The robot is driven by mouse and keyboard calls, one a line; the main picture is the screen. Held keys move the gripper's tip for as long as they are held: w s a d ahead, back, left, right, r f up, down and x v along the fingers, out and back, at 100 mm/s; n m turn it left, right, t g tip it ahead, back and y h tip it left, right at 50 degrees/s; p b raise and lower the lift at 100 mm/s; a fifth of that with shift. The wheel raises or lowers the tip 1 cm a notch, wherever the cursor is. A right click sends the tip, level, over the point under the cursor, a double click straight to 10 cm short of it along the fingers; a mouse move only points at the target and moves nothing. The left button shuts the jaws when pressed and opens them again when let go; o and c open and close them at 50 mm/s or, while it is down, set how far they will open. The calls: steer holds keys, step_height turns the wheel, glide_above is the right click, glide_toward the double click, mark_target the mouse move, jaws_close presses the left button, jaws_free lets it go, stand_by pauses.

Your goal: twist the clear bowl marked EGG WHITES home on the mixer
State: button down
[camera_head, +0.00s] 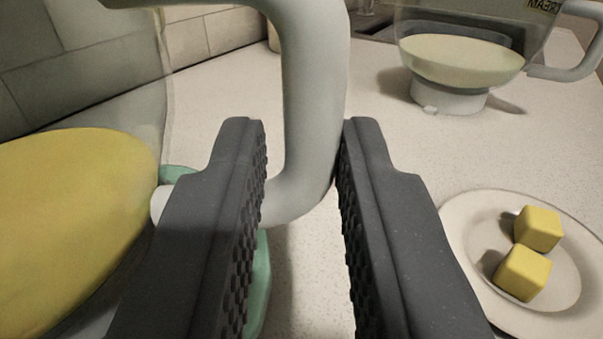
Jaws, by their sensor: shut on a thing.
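A large clear bowl (150,90) with yellow contents (70,215) fills the left side, cut off by the frame edge. Its grey looped handle (318,75) reaches over to the middle. My gripper (303,130) is shut on this handle, whose upright part passes between the dark ridged fingers. The right finger lies close along the handle; a gap shows beside the left finger. No marking is visible on this bowl, so I cannot read its name. A mint-green part (262,285), perhaps the mixer, shows below the bowl, mostly hidden by my left finger.
A second clear bowl (410,25) with pale contents and a grey handle stands at the back right; its upside-down label appears to read CREAM. A plate (465,235) with two yellow cubes (530,250) lies at right. Speckled counter between them is clear. A tiled wall (60,65) is behind.

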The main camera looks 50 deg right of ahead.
steer(key=shift+s+a+f+m+g+h+p, duration=0.15)
steer(key=shift+a+m+g+h+p, duration=0.3)
steer(key=shift+p, duration=0.8)
steer(key=shift+s+a+g+p, duration=0.1)
steer(key=shift+a+g+p, duration=0.05)
steer(key=shift+g+p, duration=0.15)
steer(key=shift+a+m+g+p, duration=0.25)
steer(key=shift+p, duration=0.5)
steer(key=shift+s+a+m+g+h+p, duration=0.2)
steer(key=shift+a+m+g+h+p, duration=0.4)
steer(key=shift+p, duration=0.55)
steer(key=shift+a+m+g+p, duration=0.3)
steer(key=shift+g+p, duration=0.4)
steer(key=shift+p, duration=0.2)
steer(key=shift+s+a+m+g+h+p, duration=0.1)
steer(key=shift+a+m+g+h+p, duration=0.2)
steer(key=shift+a+g+p, duration=0.15)
